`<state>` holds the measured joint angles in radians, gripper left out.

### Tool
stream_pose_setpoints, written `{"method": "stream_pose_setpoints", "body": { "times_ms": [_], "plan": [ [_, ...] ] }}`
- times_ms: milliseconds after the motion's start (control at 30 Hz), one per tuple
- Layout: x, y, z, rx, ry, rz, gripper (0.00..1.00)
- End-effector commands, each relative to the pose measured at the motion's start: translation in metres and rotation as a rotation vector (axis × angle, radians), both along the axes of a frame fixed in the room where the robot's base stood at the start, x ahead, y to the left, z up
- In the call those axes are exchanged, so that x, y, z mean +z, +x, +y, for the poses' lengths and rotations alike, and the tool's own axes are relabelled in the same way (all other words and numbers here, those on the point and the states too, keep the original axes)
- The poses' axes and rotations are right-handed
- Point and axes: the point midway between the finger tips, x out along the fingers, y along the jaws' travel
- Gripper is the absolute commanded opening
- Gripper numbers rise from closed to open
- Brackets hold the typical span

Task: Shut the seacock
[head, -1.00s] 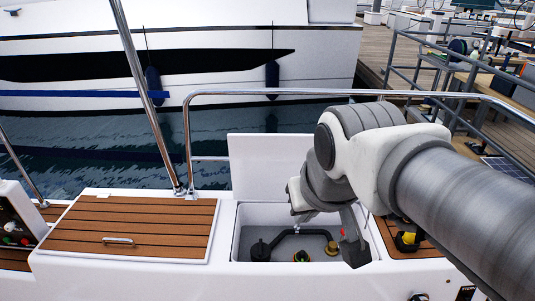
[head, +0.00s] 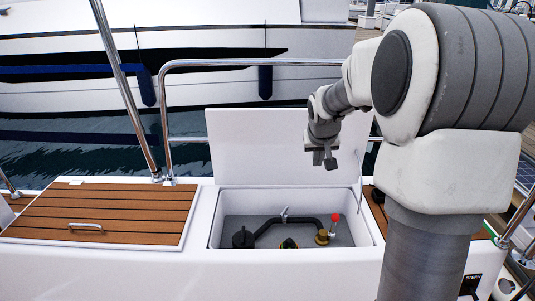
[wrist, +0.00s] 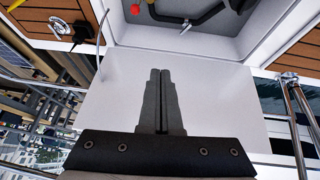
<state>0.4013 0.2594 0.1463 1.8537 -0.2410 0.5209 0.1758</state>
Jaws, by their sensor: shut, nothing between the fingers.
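The seacock (head: 322,238) is a brass fitting at the right end of a black hose in the open locker. Its lever ends in a red knob (head: 335,217) and stands roughly upright in the head view. The red knob also shows at the top edge of the wrist view (wrist: 135,9). My gripper (head: 329,162) is above the back of the locker, in front of the raised white lid, clear of the seacock. Its two fingers (wrist: 160,72) are together and empty. The seacock's body is mostly out of the wrist view.
The raised lid (head: 260,150) stands behind. A closed teak hatch (head: 95,212) lies left. A steel rail (head: 230,63) runs behind.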

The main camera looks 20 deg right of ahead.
Motion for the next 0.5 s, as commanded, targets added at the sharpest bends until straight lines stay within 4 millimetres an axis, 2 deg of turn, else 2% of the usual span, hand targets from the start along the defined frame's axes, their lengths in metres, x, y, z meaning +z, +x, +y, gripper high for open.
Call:
{"method": "stream_pose_setpoints", "body": {
  "times_ms": [33, 200, 333, 500],
  "plan": [
    [-0.020, 0.013, -0.016, -0.014, 0.007, 0.006, 0.00],
    [-0.079, 0.051, -0.061, -0.052, 0.031, -0.003, 0.00],
    [-0.128, 0.070, -0.096, -0.085, 0.057, -0.015, 0.00],
    [-0.183, 0.083, -0.130, -0.125, 0.089, -0.034, 0.00]
  ]
}}
